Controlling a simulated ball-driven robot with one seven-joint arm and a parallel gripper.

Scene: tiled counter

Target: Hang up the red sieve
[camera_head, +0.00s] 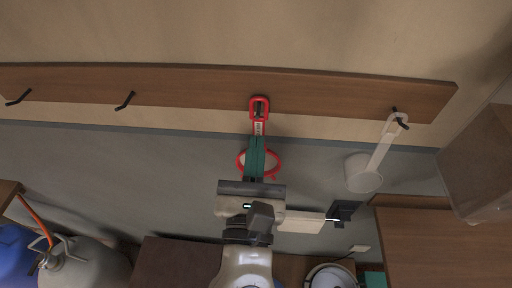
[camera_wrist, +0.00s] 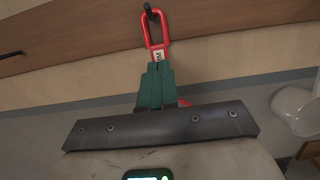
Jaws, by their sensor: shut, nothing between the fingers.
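The red sieve (camera_head: 259,128) is upright against the wooden rail in the middle of the head view. Its handle loop also shows in the wrist view (camera_wrist: 167,30), up at a dark hook (camera_wrist: 149,10) that seems to pass through the loop. Its round rim shows on both sides of my green fingers, which hide part of it. My gripper (camera_head: 257,140) is in front of the sieve, fingers pointing up. In the wrist view the fingertips (camera_wrist: 158,67) are together just below the handle's white label, with nothing held between them. I cannot tell whether they touch the sieve.
A white ladle-like scoop (camera_head: 364,176) hangs on the right hook. Two free hooks (camera_head: 125,101) are on the rail's left part. A grey bottle (camera_head: 84,268), a brown box (camera_head: 178,262) and a wooden cabinet (camera_head: 445,245) stand below. A pale box-like fixture (camera_head: 478,165) is at right.

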